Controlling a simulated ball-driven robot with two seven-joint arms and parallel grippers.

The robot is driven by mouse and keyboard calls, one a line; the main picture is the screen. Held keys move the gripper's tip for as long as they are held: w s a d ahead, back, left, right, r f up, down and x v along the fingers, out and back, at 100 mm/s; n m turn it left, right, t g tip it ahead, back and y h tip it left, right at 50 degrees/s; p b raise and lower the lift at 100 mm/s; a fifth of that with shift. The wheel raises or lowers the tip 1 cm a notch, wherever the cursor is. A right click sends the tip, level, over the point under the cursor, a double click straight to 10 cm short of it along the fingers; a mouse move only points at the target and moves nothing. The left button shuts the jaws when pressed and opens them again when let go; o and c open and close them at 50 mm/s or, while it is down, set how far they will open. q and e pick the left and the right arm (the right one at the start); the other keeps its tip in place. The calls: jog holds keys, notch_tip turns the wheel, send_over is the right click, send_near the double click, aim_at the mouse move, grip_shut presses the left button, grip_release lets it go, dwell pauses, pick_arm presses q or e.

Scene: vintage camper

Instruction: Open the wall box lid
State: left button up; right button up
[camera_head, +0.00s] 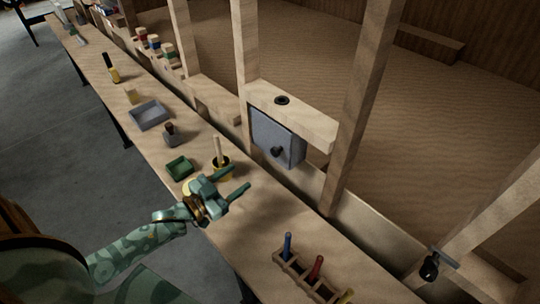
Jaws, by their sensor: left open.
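The wall box (270,134) is grey-blue and sits in the wooden wall frame, under a short wooden crosspiece. Its front lid (291,151) has a round dark knob (277,151) and looks closed. My left gripper (242,181) is green and open, with its two fingers apart and nothing between them. It is over the bench, to the left of and nearer than the box, apart from the knob. My right gripper does not show.
A long wooden bench (255,228) runs along the frame. On it are a grey tray (149,115), a green tray (179,166), a yellow pot with a wooden handle (218,151) close to my gripper, and a tool rack (298,275). Upright posts (355,110) flank the box.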

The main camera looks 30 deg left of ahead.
aim_at(273, 153)
pick_arm(q)
jog(key=b+x, duration=0.2)
jog(key=x, duration=1.1)
jog(key=shift+w+d, duration=0.1)
jog(key=shift+w, duration=0.1)
grip_shut()
